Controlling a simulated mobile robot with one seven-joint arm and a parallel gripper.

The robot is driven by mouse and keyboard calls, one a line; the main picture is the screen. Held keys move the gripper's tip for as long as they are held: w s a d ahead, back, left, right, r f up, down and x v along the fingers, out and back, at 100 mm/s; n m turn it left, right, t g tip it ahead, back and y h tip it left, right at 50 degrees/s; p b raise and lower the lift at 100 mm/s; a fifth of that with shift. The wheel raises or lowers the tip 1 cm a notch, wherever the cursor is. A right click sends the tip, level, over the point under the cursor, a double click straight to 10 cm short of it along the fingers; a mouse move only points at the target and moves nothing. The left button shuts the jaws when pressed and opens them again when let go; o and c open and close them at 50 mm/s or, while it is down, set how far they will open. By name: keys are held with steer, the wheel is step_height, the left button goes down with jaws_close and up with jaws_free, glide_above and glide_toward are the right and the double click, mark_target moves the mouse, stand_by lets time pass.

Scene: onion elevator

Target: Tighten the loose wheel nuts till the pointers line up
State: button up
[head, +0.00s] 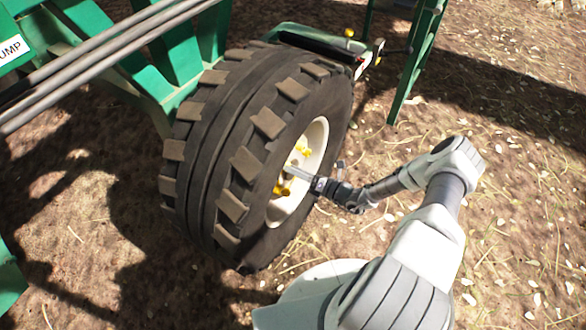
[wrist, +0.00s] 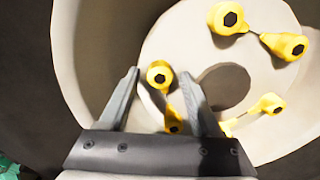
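The big black tyre (head: 225,145) has a cream wheel rim (head: 316,140) facing right. Yellow pointers on dark hex nuts sit around the hub's dark centre hole. In the wrist view, an upper pointer (wrist: 229,18) and a right pointer (wrist: 285,45) aim at each other. A lower-right pointer (wrist: 270,103) aims down-left. My gripper (wrist: 161,72) is open, its fingers on either side of the left nut and pointer (wrist: 159,77), which aims down. The pointer below it (wrist: 173,124) is partly hidden by my gripper. I cannot tell whether the fingers touch the nut.
The green machine frame (head: 185,60) stands behind and left of the wheel. A green leg (head: 416,60) stands at the upper right. Leaf-strewn dirt ground (head: 510,200) is clear to the right. The deep rim wall (wrist: 85,60) surrounds the hub on the left.

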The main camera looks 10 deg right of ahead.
steer(key=shift+d, duration=0.15)
steer(key=p+v, duration=0.3)
steer(key=v, duration=1.4)
steer(key=shift+s+r, duration=0.15)
steer(key=a+r+n+g+h, duration=0.3)
steer(key=r+n+g, duration=0.4)
steer(key=r+n, duration=0.6)
steer(key=a+r+n+g+h, duration=0.2)
steer(key=a+r+n+g, duration=0.2)
steer(key=r+n+g, duration=0.85)
steer(key=s+a+r+n+t+h, duration=0.35)
steer(key=s+r+n+t, duration=0.3)
steer(key=r, duration=0.45)
steer(key=s+a+r+n+t+h, duration=0.2)
steer(key=s+r+n+t+h, duration=0.3)
steer(key=s+r, duration=0.45)
step_height(320, 180, up, 23)
steer(key=w+p, duration=0.1)
steer(key=p, duration=2)
steer(key=shift+r+t+y, duration=0.2)
steer(key=shift+t+y, duration=0.15)
steer(key=shift+t, duration=0.05)
